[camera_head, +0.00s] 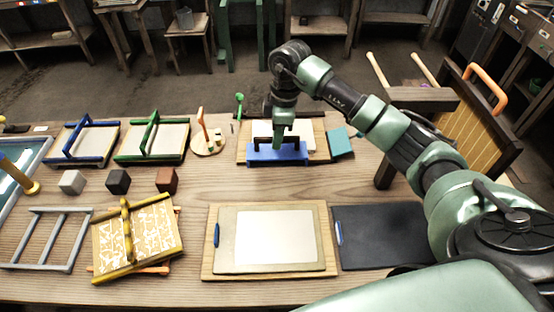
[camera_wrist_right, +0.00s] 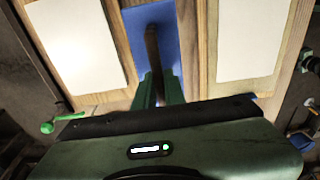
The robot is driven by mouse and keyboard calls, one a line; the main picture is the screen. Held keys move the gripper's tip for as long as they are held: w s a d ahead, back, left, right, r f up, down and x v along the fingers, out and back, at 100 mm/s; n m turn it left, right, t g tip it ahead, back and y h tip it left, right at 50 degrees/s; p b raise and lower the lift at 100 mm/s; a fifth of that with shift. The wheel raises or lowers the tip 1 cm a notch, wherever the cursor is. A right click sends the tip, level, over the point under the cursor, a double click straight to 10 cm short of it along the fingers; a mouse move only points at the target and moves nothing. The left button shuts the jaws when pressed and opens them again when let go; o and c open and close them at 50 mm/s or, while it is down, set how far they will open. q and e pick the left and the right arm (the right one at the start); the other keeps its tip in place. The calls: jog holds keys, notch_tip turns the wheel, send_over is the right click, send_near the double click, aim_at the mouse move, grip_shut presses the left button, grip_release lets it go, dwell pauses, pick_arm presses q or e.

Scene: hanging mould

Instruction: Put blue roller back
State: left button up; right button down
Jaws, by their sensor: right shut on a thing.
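The blue roller (camera_head: 262,155) is at the back middle of the table, over a wooden board. It shows as a long blue body, and in the right wrist view the blue part (camera_wrist_right: 139,22) has a dark upright handle (camera_wrist_right: 153,52). My right gripper (camera_head: 284,138) points down at it. Its green fingers (camera_wrist_right: 158,88) are shut on the handle in the right wrist view. Whether the roller touches the board is hard to tell. My left gripper is out of view.
A wooden board with a white sheet (camera_head: 275,238) and a black slab (camera_head: 375,236) lie in front. A teal block (camera_head: 340,142) is close right of the roller. Blue (camera_head: 88,140) and green (camera_head: 152,138) framed trays stand left. A patterned yellow frame (camera_head: 140,240) lies front left.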

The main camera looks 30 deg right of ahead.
notch_tip(320, 180, down, 10)
jog(key=shift+r+p, duration=0.15)
jog(key=shift+p, duration=0.55)
